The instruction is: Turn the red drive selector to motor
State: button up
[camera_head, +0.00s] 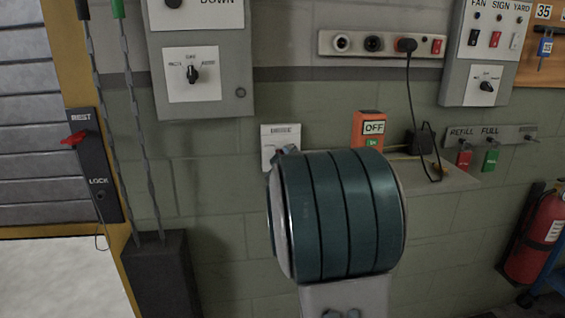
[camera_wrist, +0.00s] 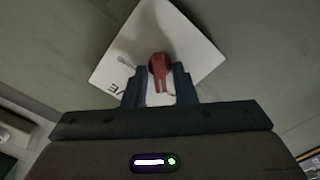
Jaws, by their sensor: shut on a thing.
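The red drive selector (camera_wrist: 158,64) stands out from a white plate (camera_wrist: 195,42) in the wrist view. The plate looks tilted there, and lettering ending in "VE" shows on it. My gripper (camera_wrist: 159,80) has its two dark fingers on either side of the red selector and is shut on it. In the head view the white plate (camera_head: 270,134) shows on the wall, with its lower right covered by my teal arm.
A grey panel with a black selector (camera_head: 193,74) is at upper left. A red lever (camera_head: 74,138) is at far left; a fire extinguisher (camera_head: 538,235) is at right.

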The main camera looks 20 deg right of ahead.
dwell(0.4)
jog(key=o, duration=0.7)
jog(key=v, duration=1.3)
jog(key=shift+s+a, duration=0.1)
jog(key=shift+s, duration=0.3)
jog(key=shift+r+p, duration=0.1)
jog(key=shift+p, duration=0.25)
